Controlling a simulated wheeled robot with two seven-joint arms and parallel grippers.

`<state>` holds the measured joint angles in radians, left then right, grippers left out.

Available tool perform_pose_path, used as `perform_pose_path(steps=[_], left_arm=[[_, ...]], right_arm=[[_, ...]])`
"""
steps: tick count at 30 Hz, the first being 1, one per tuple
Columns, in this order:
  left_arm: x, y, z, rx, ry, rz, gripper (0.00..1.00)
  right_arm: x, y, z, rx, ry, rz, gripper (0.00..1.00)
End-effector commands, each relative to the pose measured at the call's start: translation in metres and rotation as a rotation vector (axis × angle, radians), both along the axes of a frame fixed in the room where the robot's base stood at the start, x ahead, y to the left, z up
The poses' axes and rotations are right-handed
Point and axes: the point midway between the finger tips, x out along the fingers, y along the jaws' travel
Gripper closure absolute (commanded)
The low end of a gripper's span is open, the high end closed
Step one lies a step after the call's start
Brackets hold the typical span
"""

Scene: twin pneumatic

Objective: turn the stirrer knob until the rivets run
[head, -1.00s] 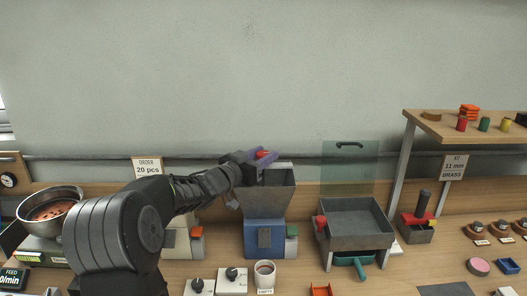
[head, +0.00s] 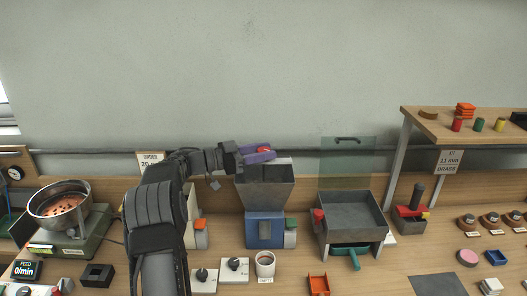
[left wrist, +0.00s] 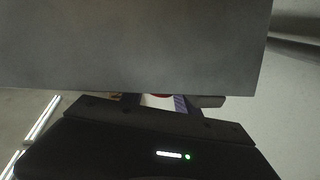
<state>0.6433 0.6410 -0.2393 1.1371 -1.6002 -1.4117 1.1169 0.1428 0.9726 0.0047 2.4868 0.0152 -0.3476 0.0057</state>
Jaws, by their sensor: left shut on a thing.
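My left gripper (head: 258,154) is at the top of the grey hopper (head: 266,188), its purple fingers shut on a small red piece (head: 264,150). This looks like the stirrer knob, mostly hidden by the fingers; its red edge also shows in the left wrist view (left wrist: 161,96). The hopper stands on a blue base (head: 264,229). Its inside is hidden from this angle, and I see no rivets there. A feed display (head: 25,270) at the far left reads 0/min. My right gripper is not in view.
A metal bowl (head: 38,212) with copper-coloured pieces stands at the left. Two black knobs (head: 203,275) (head: 235,263) on white boxes and a white cup (head: 265,265) stand before the hopper. A grey tray (head: 350,211) is close on its right.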

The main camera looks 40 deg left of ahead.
Motion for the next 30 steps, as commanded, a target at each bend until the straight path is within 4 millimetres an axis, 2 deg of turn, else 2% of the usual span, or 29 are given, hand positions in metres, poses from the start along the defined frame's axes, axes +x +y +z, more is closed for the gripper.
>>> perform_pose_path(steps=[8, 9, 16, 25, 30], left_arm=[[0.001, 0.0, 0.004, 0.001, -0.008, 0.001, 1.0], [0.001, 0.0, 0.004, 0.0, -0.009, 0.002, 0.61], [0.001, 0.0, 0.003, 0.0, -0.005, 0.002, 0.42], [-0.001, 0.001, 0.001, 0.0, -0.004, 0.002, 0.42], [-0.01, 0.009, -0.001, -0.001, -0.004, 0.005, 0.42]], right_arm=[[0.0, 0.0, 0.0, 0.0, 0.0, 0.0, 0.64], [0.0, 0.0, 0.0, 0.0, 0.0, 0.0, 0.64], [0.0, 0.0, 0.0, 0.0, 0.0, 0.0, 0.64], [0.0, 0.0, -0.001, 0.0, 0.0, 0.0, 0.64], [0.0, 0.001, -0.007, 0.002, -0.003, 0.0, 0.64]])
